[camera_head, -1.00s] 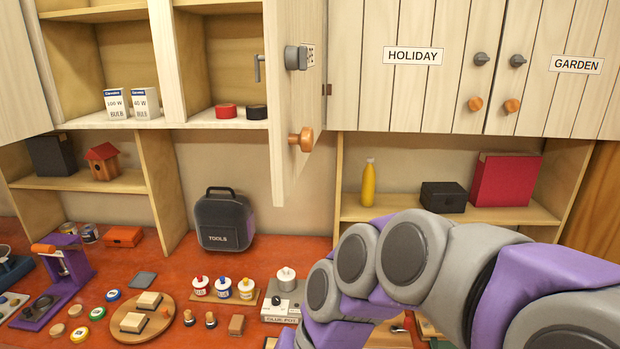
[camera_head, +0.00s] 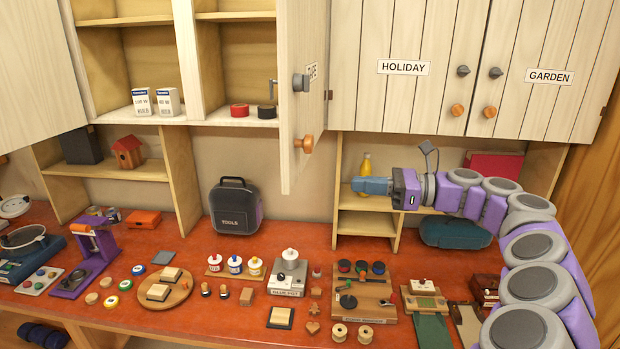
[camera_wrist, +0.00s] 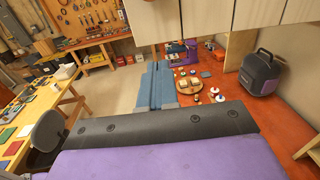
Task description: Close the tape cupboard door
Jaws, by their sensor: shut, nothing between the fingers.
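The tape cupboard door (camera_head: 291,110) stands open, swung out toward me and seen nearly edge-on. Part of its TAPE label (camera_head: 313,72) shows on its right face. It has a wooden knob (camera_head: 303,144) near the bottom and a grey latch (camera_head: 300,83) above. Inside the cupboard are a red tape roll (camera_head: 240,110) and a black tape roll (camera_head: 267,112). My gripper (camera_head: 359,185) is shut and empty, pointing left. In the picture it is right of the door, about level with its bottom edge, apart from it. Its blue fingers show in the wrist view (camera_wrist: 155,87).
The closed HOLIDAY door (camera_head: 400,100) and GARDEN door (camera_head: 540,100) are to the right. A yellow bottle (camera_head: 365,163) is on the shelf behind my gripper. The red bench (camera_head: 190,255) below holds a tool bag (camera_head: 236,207), a glue pot (camera_head: 290,270) and many small items.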

